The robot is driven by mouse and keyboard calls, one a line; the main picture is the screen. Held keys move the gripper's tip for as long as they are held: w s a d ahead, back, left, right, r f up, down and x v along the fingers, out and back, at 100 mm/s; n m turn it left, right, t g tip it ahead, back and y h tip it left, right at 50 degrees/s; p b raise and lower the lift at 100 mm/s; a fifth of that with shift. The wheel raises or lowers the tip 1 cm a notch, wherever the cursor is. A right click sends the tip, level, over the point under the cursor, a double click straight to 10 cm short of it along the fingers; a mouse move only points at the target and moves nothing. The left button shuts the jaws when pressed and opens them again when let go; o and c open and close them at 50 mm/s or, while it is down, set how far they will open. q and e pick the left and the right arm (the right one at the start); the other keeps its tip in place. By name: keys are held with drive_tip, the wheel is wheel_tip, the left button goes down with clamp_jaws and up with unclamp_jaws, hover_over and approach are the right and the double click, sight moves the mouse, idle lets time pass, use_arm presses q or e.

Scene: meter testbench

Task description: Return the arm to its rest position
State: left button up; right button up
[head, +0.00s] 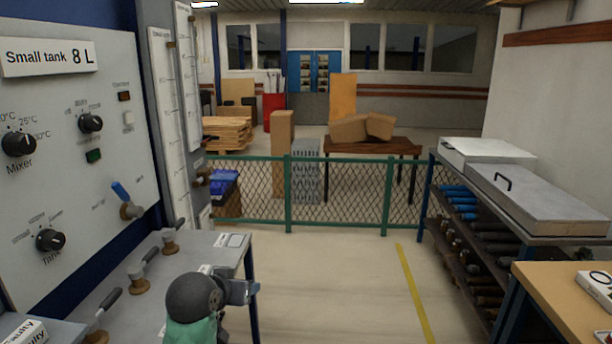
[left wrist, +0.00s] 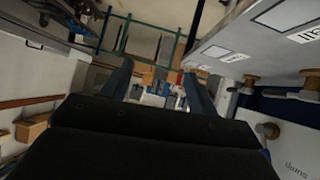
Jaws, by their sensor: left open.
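My left arm shows at the bottom of the head view, with a dark rounded joint and a green part. Its gripper (head: 242,291) is beside the front edge of the grey bench (head: 205,255). In the left wrist view the left gripper (left wrist: 157,82) has its two dark fingers apart, with nothing between them. The floor and the green-framed fence (left wrist: 150,25) lie beyond the fingers. The bench, with its valve handles, shows at the right of that view. My right gripper is not in either view.
The panel (head: 70,130) with knobs and a blue-handled valve (head: 128,203) stands at left. Valve handles (head: 137,281) rise from the bench. A shelf rack (head: 470,225) and a wooden table (head: 565,300) stand at right. The floor (head: 340,285) between is clear up to the fence (head: 338,190).

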use_arm(q)
drive_tip(key=s+f+g+p, duration=0.1)
drive_tip(key=s+f+g, duration=0.3)
drive_tip(key=s+f, duration=1.1)
drive_tip(key=s+d+f+m+g+p, duration=0.1)
drive_tip(key=s+f+g, duration=0.3)
drive_tip(key=s+f, duration=1.1)
drive_tip(key=s+p, duration=0.1)
drive_tip(key=s, duration=0.6)
drive_tip(key=shift+d+f+g+y, duration=0.2)
drive_tip(key=shift+d+g+y, duration=0.05)
drive_tip(key=shift+g+y, duration=0.15)
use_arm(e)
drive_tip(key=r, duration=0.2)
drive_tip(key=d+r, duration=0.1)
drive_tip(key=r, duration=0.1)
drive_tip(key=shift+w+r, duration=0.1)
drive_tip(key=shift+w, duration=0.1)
